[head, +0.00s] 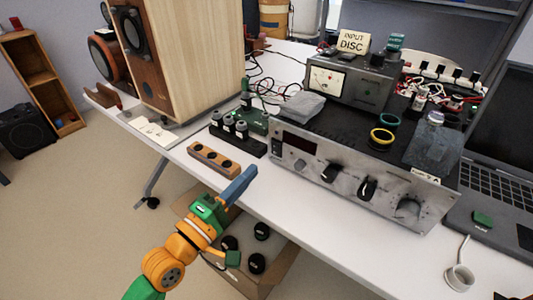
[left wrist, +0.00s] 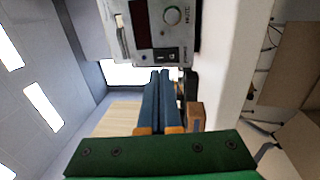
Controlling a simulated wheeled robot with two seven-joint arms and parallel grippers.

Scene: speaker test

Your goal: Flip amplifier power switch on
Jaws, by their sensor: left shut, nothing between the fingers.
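The amplifier (head: 360,185) is a wide silver-fronted unit with a dark display and several knobs, standing on the white table in the head view. Its panel (left wrist: 150,40) fills the top middle of the left wrist view, with a dark display, a green-ringed control lettered MUTE and a small dark switch (left wrist: 172,57) at the panel's lower edge. I cannot read that switch's position. My left gripper (head: 249,172) has blue fingers, is shut and empty, and is left of the amplifier's front. Its fingertips (left wrist: 160,73) appear just below the panel in the wrist view; contact is unclear. My right gripper is not in view.
A wooden block with dark holes (head: 214,159) lies at the table's front edge, left of the amplifier. A large wooden speaker (head: 195,55) stands behind it. A laptop (head: 495,185) is at the right. A cardboard box (head: 283,262) with black round items sits below the table edge.

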